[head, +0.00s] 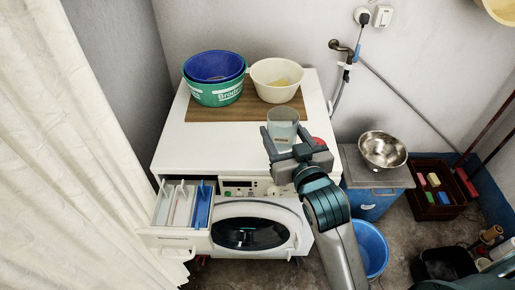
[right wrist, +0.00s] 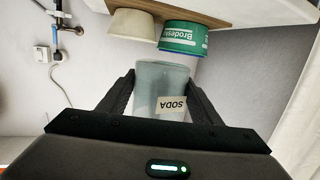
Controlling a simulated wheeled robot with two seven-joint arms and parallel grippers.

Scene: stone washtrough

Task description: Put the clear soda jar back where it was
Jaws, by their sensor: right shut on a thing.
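The clear soda jar (head: 283,126) is in my right gripper (head: 287,150), over the front right part of the white washing machine top (head: 210,138). In the right wrist view the jar (right wrist: 160,82) sits between both fingers of my right gripper (right wrist: 160,100), with its SODA label upside down in the picture. I cannot tell whether the jar's base touches the machine top. Part of the jar is hidden behind the fingers in the head view.
A green tub (head: 215,94) with a blue basin (head: 214,66) and a cream bowl (head: 277,80) stand on the brown mat (head: 240,108) at the back. The machine's detergent drawer (head: 185,206) is pulled out. A steel bowl (head: 383,150) is to the right. The machine top's left front is clear.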

